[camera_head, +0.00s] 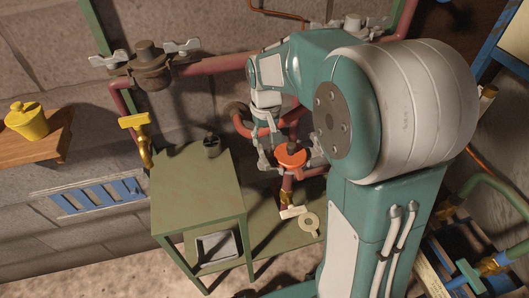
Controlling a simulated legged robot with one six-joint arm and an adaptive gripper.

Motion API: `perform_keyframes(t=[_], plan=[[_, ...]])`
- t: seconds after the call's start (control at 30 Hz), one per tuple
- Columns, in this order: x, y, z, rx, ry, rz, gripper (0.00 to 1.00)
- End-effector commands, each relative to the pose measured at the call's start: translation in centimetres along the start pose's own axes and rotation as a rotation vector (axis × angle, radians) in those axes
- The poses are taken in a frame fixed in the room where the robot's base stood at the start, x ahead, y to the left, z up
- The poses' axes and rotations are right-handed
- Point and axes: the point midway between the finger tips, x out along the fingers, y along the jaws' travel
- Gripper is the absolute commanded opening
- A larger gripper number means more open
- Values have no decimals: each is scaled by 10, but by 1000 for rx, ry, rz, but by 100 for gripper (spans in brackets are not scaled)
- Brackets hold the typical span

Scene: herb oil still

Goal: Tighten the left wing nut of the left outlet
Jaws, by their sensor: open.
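The left outlet (148,68) is a dark bronze flanged fitting on the red pipe at the upper left. Its left wing nut (107,60) is pale silver and sits at the left end of the flange; how tight it is cannot be told. Its right wing nut (183,48) is at the other end. My gripper (284,161) is open in the middle of the view, well below and to the right of the left outlet. Its fingers are close to an orange round handwheel (291,158); whether they touch it cannot be told.
A green table (190,185) bears a small dark cup (212,146). A yellow valve handle (134,120) rises left of it. A wooden shelf (50,145) holds a yellow pot (26,119). My arm partly hides another fitting (352,24) at the top.

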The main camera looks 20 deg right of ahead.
Motion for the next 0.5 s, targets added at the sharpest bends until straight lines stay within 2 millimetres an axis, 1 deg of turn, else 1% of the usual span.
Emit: perform_keyframes(t=[0.03,0.2,0.33,0.5], plan=[[11,-1,1,-2,-5,1,54],[40,-2,1,-3,-3,1,54],[54,-2,0,-3,-2,0,54],[60,0,0,-4,1,-1,54]])
